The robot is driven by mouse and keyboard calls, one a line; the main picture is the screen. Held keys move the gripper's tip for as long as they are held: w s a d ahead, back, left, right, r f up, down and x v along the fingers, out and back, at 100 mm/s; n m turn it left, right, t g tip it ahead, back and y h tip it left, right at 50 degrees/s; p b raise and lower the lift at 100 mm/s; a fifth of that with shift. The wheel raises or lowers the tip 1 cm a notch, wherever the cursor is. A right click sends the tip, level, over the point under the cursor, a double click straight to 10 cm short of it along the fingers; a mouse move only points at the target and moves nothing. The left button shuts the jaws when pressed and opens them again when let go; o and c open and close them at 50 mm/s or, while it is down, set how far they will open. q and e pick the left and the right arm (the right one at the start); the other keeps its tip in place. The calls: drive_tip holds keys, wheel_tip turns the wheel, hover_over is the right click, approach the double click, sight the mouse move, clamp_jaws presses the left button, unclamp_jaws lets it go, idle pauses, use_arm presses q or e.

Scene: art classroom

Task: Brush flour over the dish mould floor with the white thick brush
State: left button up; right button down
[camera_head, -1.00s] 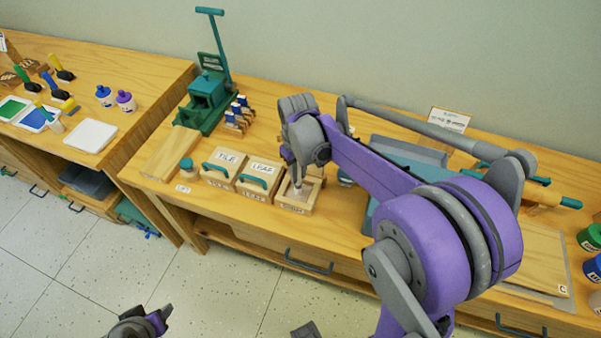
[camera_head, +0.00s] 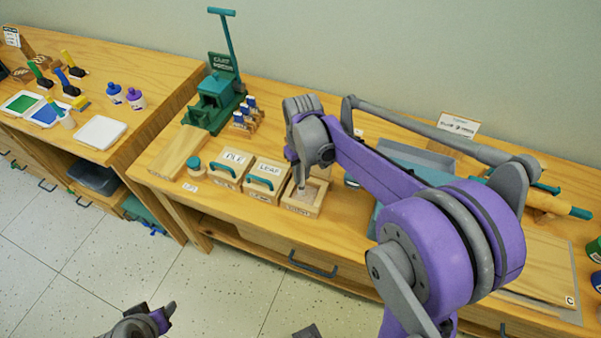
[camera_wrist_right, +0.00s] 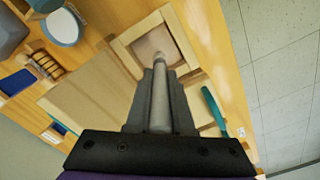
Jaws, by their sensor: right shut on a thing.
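The dish mould is an open square wooden frame on the middle table (camera_head: 306,210). Its pale brownish floor shows in the right wrist view (camera_wrist_right: 150,44). My right gripper (camera_head: 301,170) is shut on the brush (camera_wrist_right: 159,95), pale grey-white with a thick handle, seen between the fingers in the right wrist view. The brush points down into the mould; its tip is over or on the floor, and I cannot tell whether it touches. My left gripper (camera_head: 150,322) is at the bottom left of the head view, away from the table, its fingers unclear.
Lidded moulds marked TILE (camera_head: 232,165) and LEAF (camera_head: 265,177) stand left of the dish mould. A round container of white stuff (camera_wrist_right: 62,28) is close by. A green press (camera_head: 214,97) and blue-topped stamps (camera_head: 247,113) stand behind.

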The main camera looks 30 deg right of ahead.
drive_tip(key=shift+s+d, duration=0.25)
drive_tip(key=shift+s, duration=0.05)
drive_tip(key=shift+s+d, duration=0.1)
drive_tip(key=shift+s, duration=0.05)
drive_tip(key=shift+s+d, duration=0.25)
drive_tip(key=shift+s+d, duration=0.1)
drive_tip(key=shift+s+d, duration=0.2)
drive_tip(key=shift+s, duration=0.05)
drive_tip(key=shift+w+a, duration=0.15)
idle(0.3)
drive_tip(key=shift+w+a, duration=0.25)
drive_tip(key=shift+w, duration=0.05)
drive_tip(key=shift+w+a, duration=0.3)
drive_tip(key=shift+w, duration=0.05)
